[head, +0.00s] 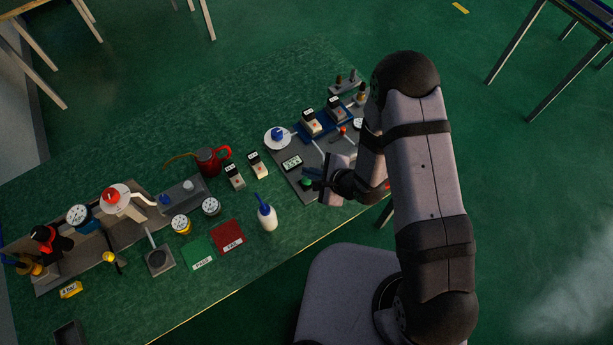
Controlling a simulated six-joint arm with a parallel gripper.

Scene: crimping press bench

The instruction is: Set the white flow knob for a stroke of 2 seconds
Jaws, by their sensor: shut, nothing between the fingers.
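A small white knob (188,184) stands on a grey block (183,195) at centre left of the bench. It looks like the flow knob, but its scale and setting are too small to read. A small display (292,163) lies on the grey plate at the right; its digits cannot be read surely. My gripper (311,179) is over the front part of that plate, close to a green button (306,184), well to the right of the white knob. Its fingers are shut and empty. I cannot tell whether it touches the button, and the wrist hides part of the plate.
A white disc with a blue hub (278,136) and blue-based units (312,124) stand behind my gripper.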

